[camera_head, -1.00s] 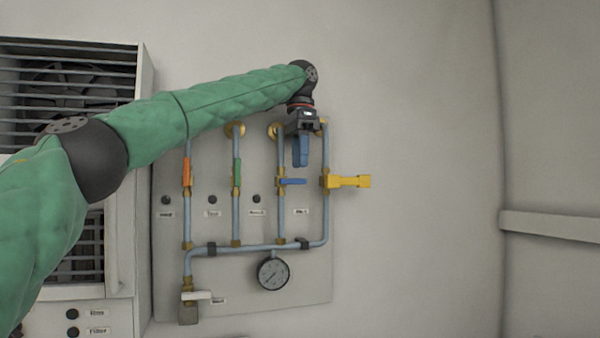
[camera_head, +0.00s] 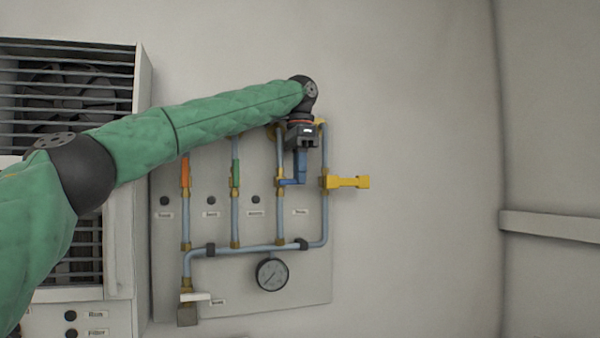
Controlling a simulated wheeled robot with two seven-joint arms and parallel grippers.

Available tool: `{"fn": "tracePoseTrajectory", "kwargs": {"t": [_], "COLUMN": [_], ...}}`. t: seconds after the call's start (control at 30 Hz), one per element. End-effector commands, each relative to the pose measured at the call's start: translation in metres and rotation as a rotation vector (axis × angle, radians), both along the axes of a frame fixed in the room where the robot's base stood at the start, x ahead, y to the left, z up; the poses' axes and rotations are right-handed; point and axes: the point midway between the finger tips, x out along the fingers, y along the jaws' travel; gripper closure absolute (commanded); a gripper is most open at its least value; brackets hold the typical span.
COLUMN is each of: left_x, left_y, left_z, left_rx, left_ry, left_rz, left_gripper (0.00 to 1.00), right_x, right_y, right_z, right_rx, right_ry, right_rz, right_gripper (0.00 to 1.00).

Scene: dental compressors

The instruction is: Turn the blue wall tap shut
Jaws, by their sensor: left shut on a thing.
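The blue wall tap (camera_head: 286,182) sits on the third upright pipe of the wall panel. Its short handle points sideways to the right, across the pipe. My left gripper (camera_head: 301,181) reaches down from above, and its blue fingers are shut on the right end of the handle. The fingers hide that end. My right gripper is not in the view.
An orange tap (camera_head: 186,173) and a green tap (camera_head: 236,174) stand on the pipes to the left, a yellow lever (camera_head: 348,182) to the right. A pressure gauge (camera_head: 272,274) and a white lever (camera_head: 196,297) are below. A louvred cabinet (camera_head: 125,270) stands at left.

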Motion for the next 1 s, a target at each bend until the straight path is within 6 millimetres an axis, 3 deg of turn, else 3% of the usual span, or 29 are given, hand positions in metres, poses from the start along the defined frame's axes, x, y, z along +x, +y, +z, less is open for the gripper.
{"fn": "tracePoseTrajectory", "kwargs": {"t": [0.5,0.93,0.97,1.0], "left_x": [0.001,0.0015,0.0015,0.0015], "left_y": [-0.0037,-0.0037,-0.0038,-0.0038], "left_z": [-0.0038,-0.0072,-0.0073,-0.0074], "left_rx": [0.132,0.145,0.145,0.145], "left_ry": [0.04,0.047,0.047,0.047], "left_rz": [0.001,0.0,0.0,0.0], "left_gripper": [1.0,1.0,0.8,0.72], "right_x": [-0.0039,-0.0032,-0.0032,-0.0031], "right_y": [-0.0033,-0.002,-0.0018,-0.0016], "right_z": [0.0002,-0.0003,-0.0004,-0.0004], "right_rx": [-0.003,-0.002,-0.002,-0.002], "right_ry": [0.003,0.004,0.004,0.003], "right_rz": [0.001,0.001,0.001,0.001], "right_gripper": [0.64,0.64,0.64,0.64]}}
